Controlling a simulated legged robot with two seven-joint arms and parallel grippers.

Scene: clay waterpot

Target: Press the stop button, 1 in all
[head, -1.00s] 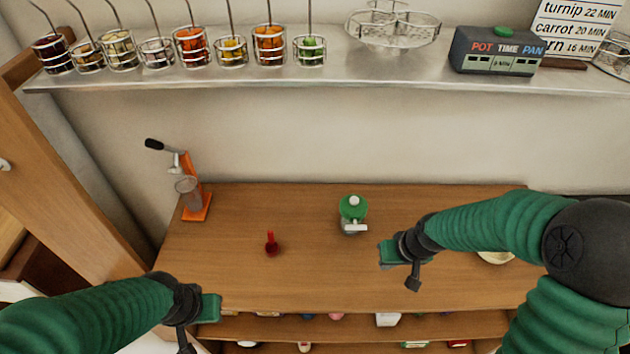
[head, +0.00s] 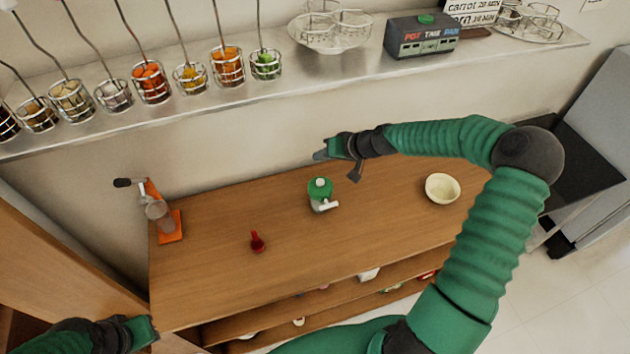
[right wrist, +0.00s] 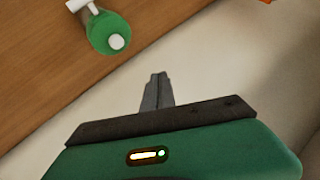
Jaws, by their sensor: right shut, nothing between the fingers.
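A dark timer box (head: 421,36) with the words POT TIME PAN stands on the upper shelf in the head view. A green button (head: 426,19) is on its top; I see no stop label on it. My right gripper (head: 321,154) is shut and empty, in front of the wall, below the shelf and to the left of the box. Its closed fingers also show in the right wrist view (right wrist: 157,88), where the box is not visible. My left gripper (head: 154,332) is at the lower left; its finger gap cannot be made out.
A green-topped pot (head: 320,188) stands on the wooden counter (head: 215,275) below my right gripper. A red ladle-like item (head: 257,242), an orange press (head: 168,226) and a cream bowl (head: 443,188) are also there. Wire baskets line the metal shelf (head: 200,104) at left.

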